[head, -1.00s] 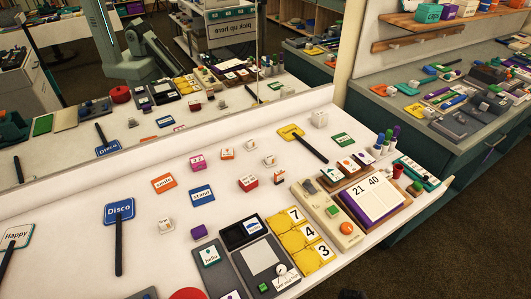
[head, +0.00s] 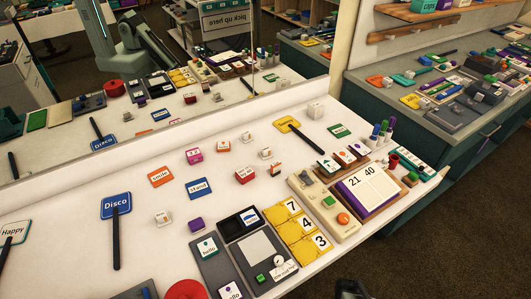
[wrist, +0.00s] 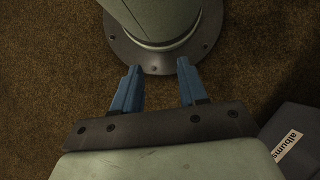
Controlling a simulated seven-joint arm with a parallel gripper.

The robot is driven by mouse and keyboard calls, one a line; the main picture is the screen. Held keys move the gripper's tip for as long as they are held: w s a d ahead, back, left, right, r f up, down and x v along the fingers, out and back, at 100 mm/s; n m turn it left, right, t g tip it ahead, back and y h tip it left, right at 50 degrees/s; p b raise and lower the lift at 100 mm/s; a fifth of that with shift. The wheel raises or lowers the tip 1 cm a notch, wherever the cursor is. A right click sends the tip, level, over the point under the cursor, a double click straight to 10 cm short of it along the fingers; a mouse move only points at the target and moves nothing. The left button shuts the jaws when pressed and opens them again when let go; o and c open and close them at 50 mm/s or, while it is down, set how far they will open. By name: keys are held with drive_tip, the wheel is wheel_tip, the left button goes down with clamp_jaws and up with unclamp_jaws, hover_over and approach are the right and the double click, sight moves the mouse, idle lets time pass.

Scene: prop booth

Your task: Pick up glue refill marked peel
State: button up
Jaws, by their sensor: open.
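My gripper (wrist: 159,72) shows in the wrist view with its two blue fingers apart and nothing between them. It points at a round grey base on brown carpet, away from the table's objects. In the head view, several small boxes stand on the white table, among them a pink one (head: 194,156), an orange one (head: 223,146), a red one (head: 244,175), a white one (head: 162,218) and a purple one (head: 195,226). Their print is too small to read, so I cannot tell which thing is the glue refill marked peel.
A Disco sign (head: 115,205) and a yellow paddle (head: 287,124) lie on the white table (head: 75,195). Yellow number cards (head: 303,224) and a 21 40 calendar (head: 368,188) crowd the front right. A mirror stands behind. A dark box marked albums (wrist: 290,145) is near my gripper.

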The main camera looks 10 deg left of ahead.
drive_tip(key=o, duration=0.6)
drive_tip(key=shift+o, duration=0.2)
